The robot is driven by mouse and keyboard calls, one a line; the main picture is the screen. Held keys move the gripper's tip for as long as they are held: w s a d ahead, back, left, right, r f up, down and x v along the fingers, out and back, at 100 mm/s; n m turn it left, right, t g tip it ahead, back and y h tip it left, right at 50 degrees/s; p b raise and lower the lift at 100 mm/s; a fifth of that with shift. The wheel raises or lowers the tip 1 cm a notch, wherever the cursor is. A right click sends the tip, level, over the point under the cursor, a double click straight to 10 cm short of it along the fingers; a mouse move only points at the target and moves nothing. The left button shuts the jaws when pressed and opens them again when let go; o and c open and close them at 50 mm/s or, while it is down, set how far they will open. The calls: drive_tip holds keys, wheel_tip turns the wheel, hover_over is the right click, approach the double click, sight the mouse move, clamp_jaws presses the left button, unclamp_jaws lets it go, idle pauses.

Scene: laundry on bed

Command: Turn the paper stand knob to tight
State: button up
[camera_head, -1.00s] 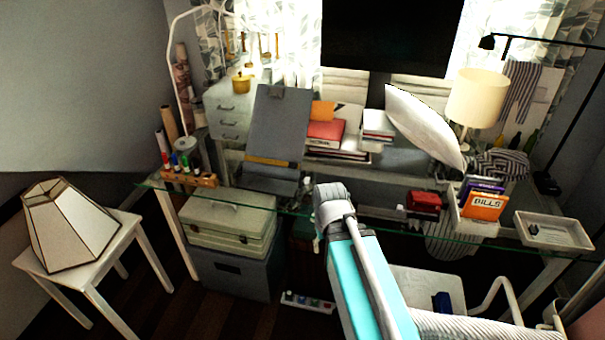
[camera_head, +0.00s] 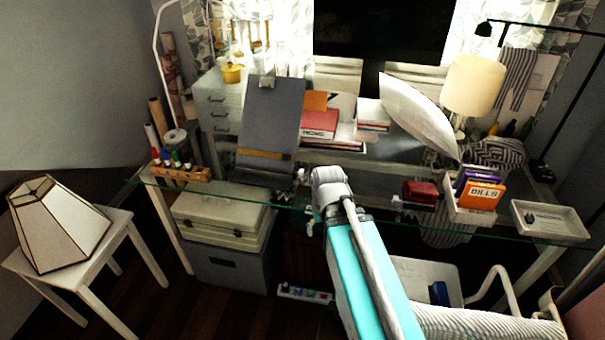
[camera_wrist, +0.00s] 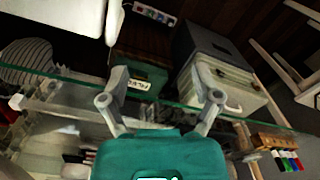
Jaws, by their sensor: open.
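The paper stand (camera_head: 270,120) is a tall grey tilted board with a clip at the top and a yellow strip near its foot. It stands on the glass desk, left of my arm's end. A small pale piece (camera_head: 300,175) shows at the stand's lower right; it may be the knob, but it is too small to tell its setting. My gripper is mostly hidden behind my wrist in the head view, close to the desk's front edge. In the wrist view my gripper (camera_wrist: 162,98) has its fingers wide apart with nothing between them.
A marker rack (camera_head: 180,172) sits left of the stand. Books (camera_head: 320,125), a red box (camera_head: 420,193) and a letter holder (camera_head: 470,213) are to the right. Storage boxes (camera_head: 225,215) stand under the glass desk edge (camera_head: 400,228). A lampshade (camera_head: 58,225) rests on a stool at left.

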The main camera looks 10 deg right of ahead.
drive_tip(key=w+d+n+t+y, duration=0.1)
drive_tip(key=w+d+n+y, duration=0.15)
drive_tip(key=w, duration=0.55)
drive_tip(key=w+d+n+y, duration=0.15)
drive_tip(key=w+n, duration=0.25)
drive_tip(key=w, duration=0.4)
drive_tip(key=n+t+y+b, duration=0.2)
drive_tip(key=n+t+y, duration=0.15)
drive_tip(key=n, duration=0.25)
approach(301, 173)
drive_tip(key=d+r, duration=0.2)
drive_tip(key=d, duration=0.2)
drive_tip(key=shift+w+r+g, duration=0.15)
drive_tip(key=shift+g, duration=0.3)
drive_tip(key=b+x, duration=0.8)
drive_tip(key=x, duration=0.3)
drive_tip(key=shift+w+a+f, duration=0.1)
drive_tip(key=shift+a+f, duration=0.15)
drive_tip(key=shift+f, duration=0.05)
drive_tip(key=shift+b+x, duration=0.7)
drive_tip(key=shift+x, duration=0.25)
drive_tip(key=shift+a+r, duration=0.1)
drive_tip(key=shift+a, duration=0.05)
drive_tip(key=shift+w, duration=0.1)
clamp_jaws()
